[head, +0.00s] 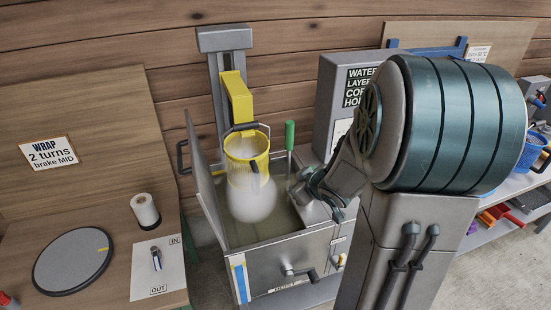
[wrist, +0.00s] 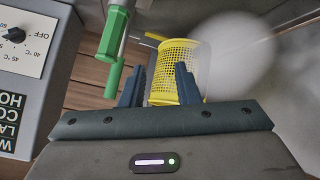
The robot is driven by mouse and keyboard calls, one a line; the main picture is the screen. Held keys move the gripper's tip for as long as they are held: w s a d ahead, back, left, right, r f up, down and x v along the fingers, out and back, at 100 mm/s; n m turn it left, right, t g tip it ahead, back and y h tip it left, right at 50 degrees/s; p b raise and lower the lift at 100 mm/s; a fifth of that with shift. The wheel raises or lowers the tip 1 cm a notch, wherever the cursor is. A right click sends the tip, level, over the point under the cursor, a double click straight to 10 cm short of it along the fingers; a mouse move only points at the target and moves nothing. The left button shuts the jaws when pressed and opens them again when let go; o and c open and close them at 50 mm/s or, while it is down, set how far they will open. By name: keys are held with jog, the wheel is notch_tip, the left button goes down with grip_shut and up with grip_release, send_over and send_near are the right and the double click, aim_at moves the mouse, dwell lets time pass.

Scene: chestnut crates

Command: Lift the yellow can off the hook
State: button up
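The yellow can (head: 246,148) hangs from the yellow hook arm (head: 237,98) by a dark wire bail, above the open tank. A dark upright bar shows against its front right side. In the wrist view the can (wrist: 178,72) has a perforated yellow wall and lies just beyond my fingers. My gripper (wrist: 159,67) is open. Its right finger overlaps the can in the picture, and its left finger is left of the can. I cannot tell whether either touches. In the head view my wrist is to the right of the can, over the tank's right side.
A pale rounded cloud (head: 252,202) covers the can's lower part and part of the tank (head: 285,262). A green-handled tool (head: 289,135) stands upright behind the tank's right side; its handle (wrist: 112,45) is close to my left finger. A grey control box (head: 340,95) stands behind.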

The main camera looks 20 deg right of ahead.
aim_at(256, 176)
jog(key=w+a+f+y, duration=0.1)
jog(key=w+a+y, duration=0.1)
jog(key=w+a, duration=0.1)
jog(key=w+a+f+n+t+y+p, duration=0.1)
jog(key=w+a+y, duration=0.1)
jog(key=w+a, duration=0.1)
jog(key=w+a+f+n+y+p, duration=0.1)
jog(key=w+a+y, duration=0.1)
jog(key=w+a, duration=0.2)
jog(key=shift+f+t+y, duration=0.1)
jog(key=shift+t+y, duration=0.2)
dwell(0.4)
grip_shut()
jog(key=shift+w, duration=0.1)
jog(key=shift+r+p, duration=0.3)
